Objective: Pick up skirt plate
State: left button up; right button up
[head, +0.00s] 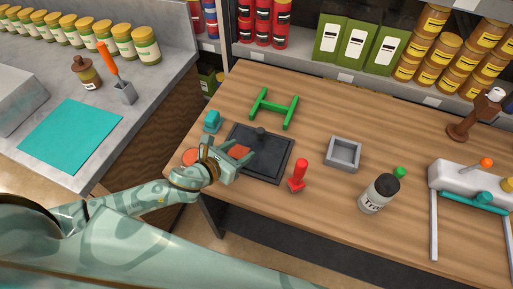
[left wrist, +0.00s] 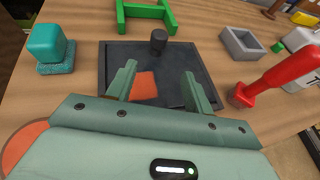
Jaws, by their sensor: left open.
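A dark square plate (head: 270,160) with a short black post lies on the wooden table; the left wrist view also shows it (left wrist: 203,60). A flat orange-red piece (left wrist: 145,84) lies on its near part. I cannot tell for sure which of these is the skirt plate. My left gripper (head: 236,155) is open over the plate's near left part. In the left wrist view its fingers (left wrist: 160,78) point at the plate, with the orange-red piece showing between them and nothing clasped. An orange-red disc (head: 190,157) is partly hidden by the gripper. My right gripper is not in view.
Around the plate stand a teal block (head: 212,121), a green H-shaped frame (head: 274,108), a red-handled tool (head: 298,176) and a grey square tray (head: 331,160). A bottle (head: 378,195) and a white device (head: 460,182) are farther right. Bare table lies between them.

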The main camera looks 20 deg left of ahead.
aim_at(257, 137)
pick_arm(q)
jog(key=x, duration=0.4)
jog(key=shift+w+d+f+b, duration=0.15)
jog(key=shift+w+d+b, duration=0.05)
jog(key=shift+w+b, duration=0.15)
jog(key=shift+w+d+f, duration=0.1)
jog(key=shift+w+f, duration=0.05)
jog(key=shift+w, duration=0.35)
jog(key=x, duration=0.2)
jog(key=b+x, duration=0.1)
jog(key=x, duration=0.1)
jog(key=shift+w, duration=0.35)
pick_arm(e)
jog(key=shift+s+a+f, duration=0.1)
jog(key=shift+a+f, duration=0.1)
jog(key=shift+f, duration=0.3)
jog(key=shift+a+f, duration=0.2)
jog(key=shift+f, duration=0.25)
pick_arm(q)
grip_shut()
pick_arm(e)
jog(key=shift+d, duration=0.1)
